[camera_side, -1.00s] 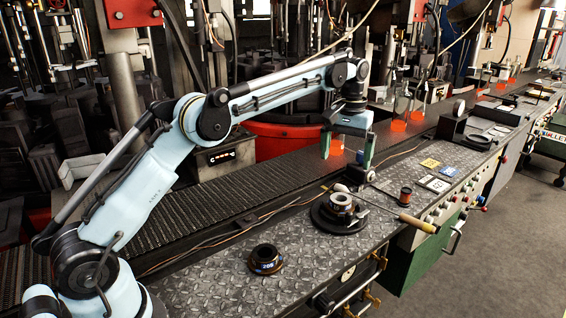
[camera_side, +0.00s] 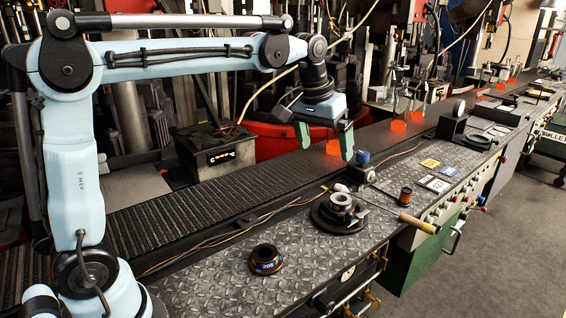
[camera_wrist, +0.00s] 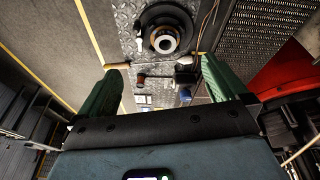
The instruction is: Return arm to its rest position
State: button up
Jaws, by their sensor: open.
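My gripper (camera_side: 325,141) is open and empty, with its two green fingers spread apart. In the side view it hangs in the air above the conveyor, behind and above the diamond-plate bench. In the wrist view the fingers of my gripper (camera_wrist: 152,85) frame the bench below, with nothing between them. My arm is bent, with its upper link running nearly level across the top left of the side view.
A round dark fixture with a metal ring (camera_side: 341,205) sits on the bench (camera_side: 215,285). A wooden-handled tool (camera_side: 415,223) lies beside it. A dark ring marked 205 (camera_side: 265,258) stands nearer the front.

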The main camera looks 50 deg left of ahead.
jog(key=s+f+m+t, duration=0.1)
jog(key=s+f, duration=0.3)
jog(key=s, duration=0.4)
jog(key=s+d+f+m+t, duration=0.1)
jog(key=s+f+t, duration=0.2)
jog(key=s, duration=0.5)
jog(key=shift+s+d+f+m, duration=0.2)
jog(key=shift+s+f+m, duration=0.1)
jog(key=shift+f, duration=0.4)
jog(key=shift+c, duration=0.3)
